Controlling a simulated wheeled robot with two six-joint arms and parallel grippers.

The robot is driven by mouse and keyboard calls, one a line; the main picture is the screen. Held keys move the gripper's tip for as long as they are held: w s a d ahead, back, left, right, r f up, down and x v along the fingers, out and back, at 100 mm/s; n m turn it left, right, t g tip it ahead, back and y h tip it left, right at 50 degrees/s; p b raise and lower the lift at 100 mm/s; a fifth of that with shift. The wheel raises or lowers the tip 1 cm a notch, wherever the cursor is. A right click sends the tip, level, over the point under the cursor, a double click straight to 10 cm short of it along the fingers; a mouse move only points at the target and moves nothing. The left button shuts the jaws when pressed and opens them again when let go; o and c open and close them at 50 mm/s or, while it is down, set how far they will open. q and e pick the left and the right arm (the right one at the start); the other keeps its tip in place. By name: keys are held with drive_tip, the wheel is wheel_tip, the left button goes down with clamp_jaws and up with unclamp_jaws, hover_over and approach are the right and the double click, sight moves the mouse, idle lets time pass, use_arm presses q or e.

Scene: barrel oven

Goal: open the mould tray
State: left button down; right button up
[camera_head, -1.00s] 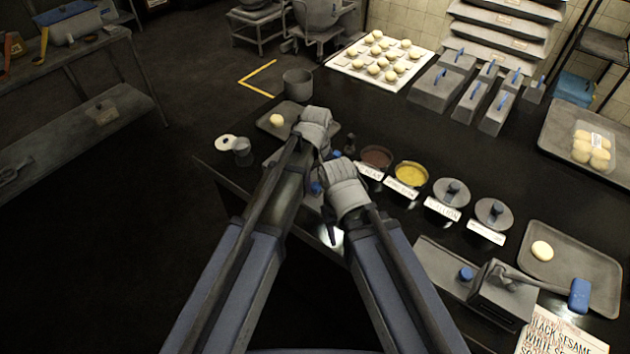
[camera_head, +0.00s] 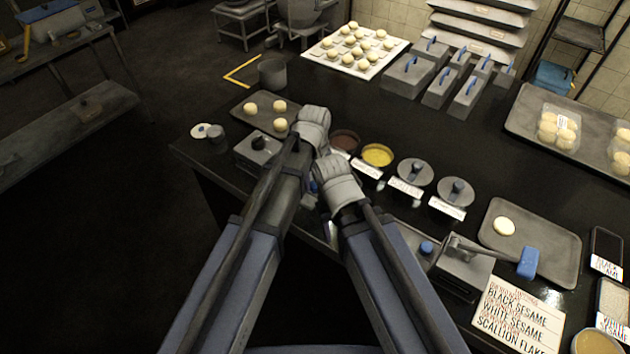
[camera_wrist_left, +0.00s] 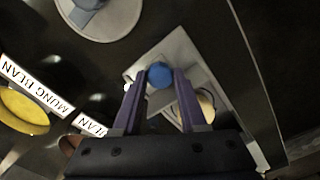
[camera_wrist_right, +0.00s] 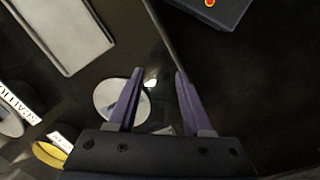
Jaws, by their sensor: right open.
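In the left wrist view a grey metal mould tray (camera_wrist_left: 175,50) lies on the dark counter with a blue knob (camera_wrist_left: 159,75). My left gripper (camera_wrist_left: 158,82) has its fingers against both sides of this knob. A pale round piece (camera_wrist_left: 205,105) with a dark rim shows beside the right finger. My right gripper (camera_wrist_right: 158,78) is open and empty, with a pale disc (camera_wrist_right: 120,100) beyond its left finger.
In the head view, filling bowls including a yellow one (camera_head: 377,155) and lids (camera_head: 415,172) stand close right of my grippers. A press with a lever (camera_head: 463,270) and a tray (camera_head: 490,232) are further right. A dough tray (camera_head: 240,115) lies at left.

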use_arm(q)
drive_tip(key=c, duration=0.7)
unclamp_jaws()
drive_tip(key=shift+c, duration=0.2)
use_arm(e)
drive_tip(key=shift+d, duration=0.1)
use_arm(q)
wheel_tip(320, 180, up, 8)
drive_tip(key=p, duration=0.8)
drive_tip(key=shift+f, duration=0.1)
use_arm(e)
wheel_tip(320, 180, up, 8)
drive_tip(key=shift+f, duration=0.1)
use_arm(q)
drive_tip(key=s+a+m, duration=0.2)
drive_tip(key=s+a, duration=0.3)
drive_tip(key=a, duration=0.4)
drive_tip(key=s+a+m, duration=0.2)
drive_tip(key=s+a, duration=0.4)
drive_tip(key=a, duration=0.3)
drive_tip(key=s+d+m+y, duration=0.1)
drive_tip(key=s+d+m, duration=0.2)
drive_tip(key=d, duration=0.8)
drive_tip(key=shift+s+d+m, duration=0.25)
drive_tip(key=shift+s+m, duration=0.15)
drive_tip(key=shift+s, duration=0.7)
